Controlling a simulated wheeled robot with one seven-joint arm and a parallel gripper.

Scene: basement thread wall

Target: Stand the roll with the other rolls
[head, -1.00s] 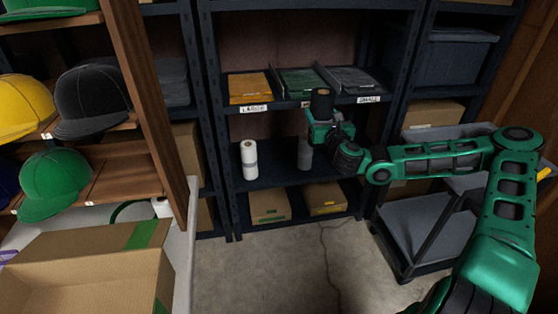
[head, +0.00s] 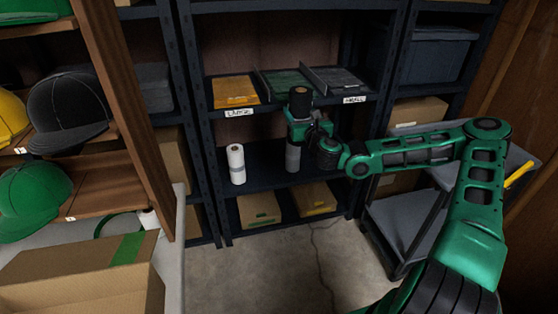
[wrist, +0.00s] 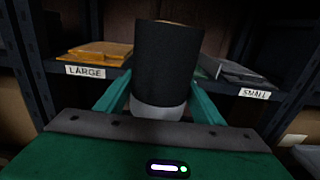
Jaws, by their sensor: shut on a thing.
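My gripper (head: 299,126) is shut on a black roll (head: 300,102) with a brown top, held upright in front of the shelf unit. In the wrist view the black roll (wrist: 168,62) stands between the two green fingers, with a pale grey part below it; I cannot tell whether that part belongs to it. A white roll (head: 236,164) stands upright on the middle shelf, left of my gripper. A grey roll (head: 292,160) stands on that shelf, below my gripper in the picture, its top hidden by the gripper.
The middle shelf (head: 262,168) has bare room between the white and grey rolls. The shelf above holds flat packs with LARGE (head: 239,112) and SMALL (head: 354,99) labels. Cardboard boxes (head: 259,210) sit below. A grey cart (head: 400,220) stands right; a wooden cap rack (head: 120,190) stands left.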

